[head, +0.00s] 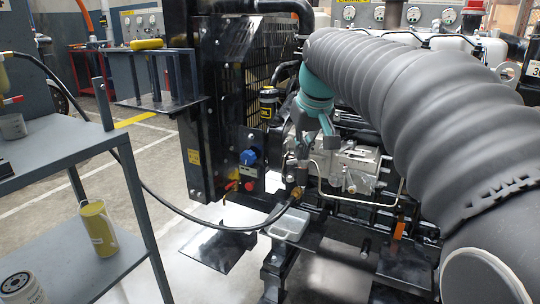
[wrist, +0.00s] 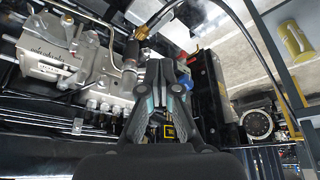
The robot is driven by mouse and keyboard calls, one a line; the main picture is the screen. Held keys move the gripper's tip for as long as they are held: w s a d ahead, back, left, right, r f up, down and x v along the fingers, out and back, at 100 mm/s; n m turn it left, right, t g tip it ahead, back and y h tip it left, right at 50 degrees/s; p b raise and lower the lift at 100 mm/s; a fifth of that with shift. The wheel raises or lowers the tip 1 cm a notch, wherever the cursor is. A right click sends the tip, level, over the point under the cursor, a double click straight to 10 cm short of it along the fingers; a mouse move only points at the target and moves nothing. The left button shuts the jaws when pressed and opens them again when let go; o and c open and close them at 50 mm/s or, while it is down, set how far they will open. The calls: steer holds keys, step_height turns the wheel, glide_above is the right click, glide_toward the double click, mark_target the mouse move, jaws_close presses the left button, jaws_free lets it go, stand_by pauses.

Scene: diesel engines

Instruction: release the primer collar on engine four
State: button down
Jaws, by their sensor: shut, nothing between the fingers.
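My gripper (head: 302,148) points down beside the engine (head: 350,165) in the head view. In the wrist view my gripper (wrist: 166,64) is shut with nothing between its fingers. A brass fitting (head: 295,193) sits at the end of a black hose (head: 225,227), just below my gripper; the brass fitting (wrist: 141,33) also shows in the wrist view, ahead and left of the fingertips. A dark upright cylinder (wrist: 130,54) joins it there. I cannot tell which part is the primer collar, and no engine number is readable. My fingertips appear apart from the brass fitting.
A blue knob (head: 248,157) and a red knob (head: 248,186) are on the frame left of my gripper. A small grey tray (head: 289,226) lies below the fitting. A grey shelf cart (head: 62,150) stands left, with a yellow can (head: 98,228). The hose runs across the gap.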

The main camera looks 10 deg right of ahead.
steer(key=w+d+n, duration=0.1)
steer(key=w, duration=1.2)
steer(key=shift+r+g, duration=0.25)
steer(key=shift+g, duration=0.15)
steer(key=b+x, duration=0.2)
steer(key=x, duration=0.8)
steer(key=shift+s+a+r+n, duration=0.1)
steer(key=shift+a+n, duration=0.2)
